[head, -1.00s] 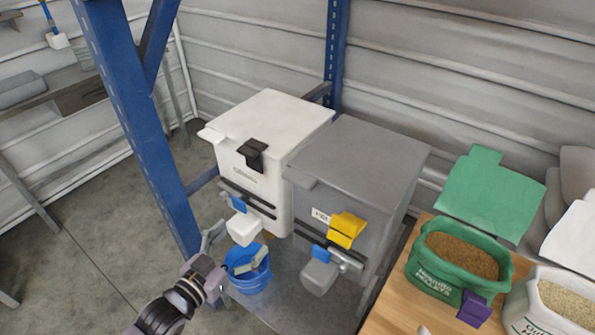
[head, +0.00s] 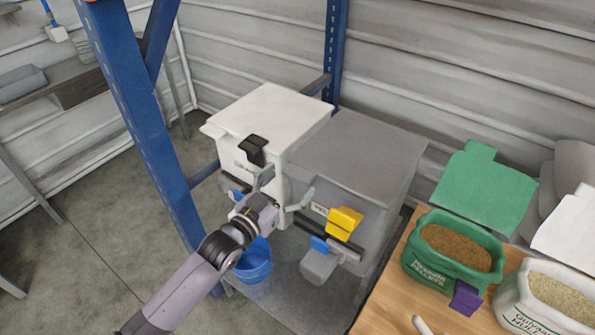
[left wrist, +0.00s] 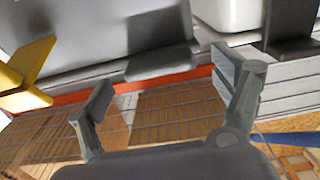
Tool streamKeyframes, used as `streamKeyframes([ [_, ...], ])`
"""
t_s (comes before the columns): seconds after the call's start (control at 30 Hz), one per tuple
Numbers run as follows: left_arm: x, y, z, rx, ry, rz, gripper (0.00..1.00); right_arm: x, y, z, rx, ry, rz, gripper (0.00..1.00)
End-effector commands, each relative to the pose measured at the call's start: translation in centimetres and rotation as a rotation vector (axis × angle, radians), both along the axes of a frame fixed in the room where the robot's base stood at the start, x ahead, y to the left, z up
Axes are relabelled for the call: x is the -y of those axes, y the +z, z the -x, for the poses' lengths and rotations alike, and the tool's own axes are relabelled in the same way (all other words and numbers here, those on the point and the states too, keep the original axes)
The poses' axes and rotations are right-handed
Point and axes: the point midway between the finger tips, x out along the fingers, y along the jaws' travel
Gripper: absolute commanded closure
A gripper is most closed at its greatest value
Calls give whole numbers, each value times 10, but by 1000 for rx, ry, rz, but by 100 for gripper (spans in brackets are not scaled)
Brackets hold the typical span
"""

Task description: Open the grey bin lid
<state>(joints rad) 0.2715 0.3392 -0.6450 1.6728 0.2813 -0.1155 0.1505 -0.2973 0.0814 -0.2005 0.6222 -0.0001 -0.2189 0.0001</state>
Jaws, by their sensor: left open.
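The grey bin (head: 375,205) stands to the right of the white bin (head: 270,105), with its flat grey lid (head: 355,150) down. A yellow clip (head: 344,222) is on its front; it also shows at the left of the left wrist view (left wrist: 22,80). My left gripper (head: 285,188) is open, fingers spread, in front of the left front corner of the grey bin. In the left wrist view a grey tab (left wrist: 160,60) at the lid's edge lies just beyond and between the open fingers (left wrist: 165,82). I cannot tell whether they touch. My right gripper is not in view.
A black clip (head: 253,150) is on the white bin. A blue bucket (head: 254,262) is below my left arm. A blue post (head: 150,130) stands at left. A wooden table (head: 395,300) with a green bag (head: 452,262) and a white bag (head: 550,300) is at right.

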Motion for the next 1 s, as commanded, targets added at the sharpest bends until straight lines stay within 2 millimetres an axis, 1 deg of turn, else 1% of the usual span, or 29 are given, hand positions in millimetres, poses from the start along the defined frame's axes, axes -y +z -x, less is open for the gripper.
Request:
streamKeyframes([
  [0.03,6,3,-7,2,-1,1,13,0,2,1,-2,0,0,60],
  [0.2,16,0,-22,-1,0,1,13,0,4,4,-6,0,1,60],
  [0.37,21,0,-28,-1,-1,1,13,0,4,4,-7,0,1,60],
  [0.63,21,0,-29,-1,-1,1,13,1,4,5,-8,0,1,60],
  [1.0,21,0,-29,-1,0,1,38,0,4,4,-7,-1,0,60],
])
